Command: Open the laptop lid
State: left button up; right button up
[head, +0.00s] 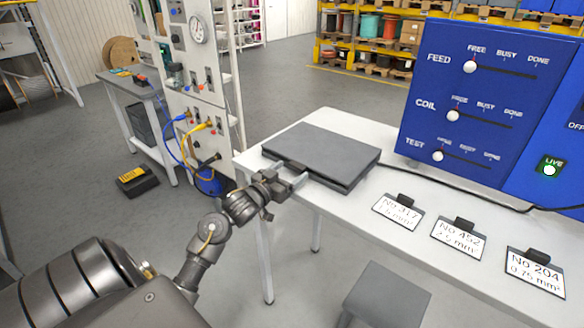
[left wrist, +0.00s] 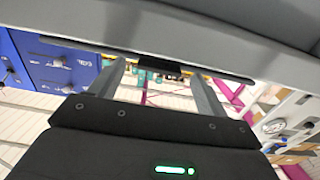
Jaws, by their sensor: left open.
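A dark grey laptop (head: 325,150) lies on the white table with its lid down, or nearly so. My left gripper (head: 298,181) is at the laptop's near-left front edge, with its fingers pointing at the edge. I cannot tell whether the fingers touch the laptop. My right gripper is not in view.
Several label cards, such as the one reading No 452 (head: 459,238), stand right of the laptop on the white table (head: 375,238). A blue panel with sliders (head: 480,100) stands behind them. A black cable (head: 450,188) runs from the laptop. A grey stool (head: 388,298) is below.

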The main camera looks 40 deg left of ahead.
pick_arm(q)
jog(key=shift+w, duration=0.85)
jog(key=shift+c, duration=0.3)
